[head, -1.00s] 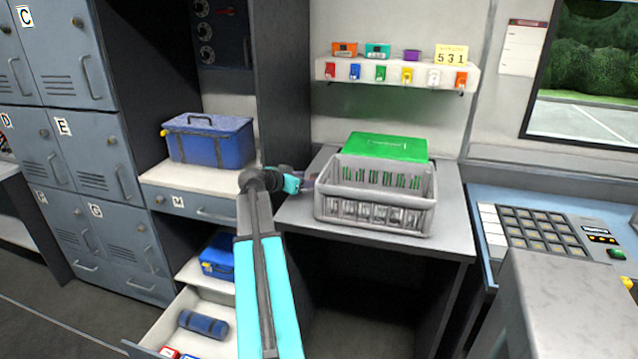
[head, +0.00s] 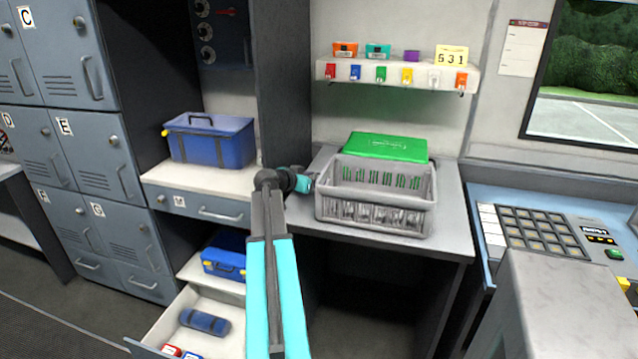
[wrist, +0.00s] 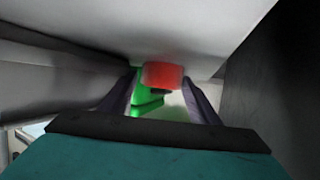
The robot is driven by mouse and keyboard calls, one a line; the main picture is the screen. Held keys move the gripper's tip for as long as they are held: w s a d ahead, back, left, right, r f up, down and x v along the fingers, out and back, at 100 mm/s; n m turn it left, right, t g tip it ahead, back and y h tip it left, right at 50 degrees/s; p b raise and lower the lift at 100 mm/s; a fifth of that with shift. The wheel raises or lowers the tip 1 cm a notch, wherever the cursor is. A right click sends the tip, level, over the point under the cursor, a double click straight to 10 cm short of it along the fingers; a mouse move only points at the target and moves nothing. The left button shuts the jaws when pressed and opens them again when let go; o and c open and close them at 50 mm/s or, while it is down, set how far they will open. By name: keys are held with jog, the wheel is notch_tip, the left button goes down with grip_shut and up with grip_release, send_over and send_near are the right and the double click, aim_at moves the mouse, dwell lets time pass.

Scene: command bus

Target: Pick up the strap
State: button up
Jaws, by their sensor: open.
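I cannot make out a loose strap for certain. A blue roll (head: 205,321) with dark bands lies in the open lower drawer at the bottom left of the head view. My gripper (head: 310,181) is beside the left end of the grey crate (head: 375,217), its fingertips hard to see there. In the wrist view my gripper (wrist: 160,95) is open, with a dark finger on each side. A red block-like thing (wrist: 162,75) shows ahead between the fingers, with something green (wrist: 146,100) behind and below it. I see no contact with either.
A green case (head: 387,147) lies behind the crate on the desk (head: 452,205). Coloured tags hang below small boxes on the wall shelf (head: 395,75). A blue toolbox (head: 212,142) stands on the left counter. A dark upright panel (head: 285,80) rises close to my arm.

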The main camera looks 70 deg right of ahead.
aim_at(317, 178)
jog(key=c, duration=0.9)
jog(key=shift+r, duration=0.2)
notch_tip(317, 178, up, 18)
jog(key=shift+f+b, duration=0.15)
jog(key=shift+b, duration=0.9)
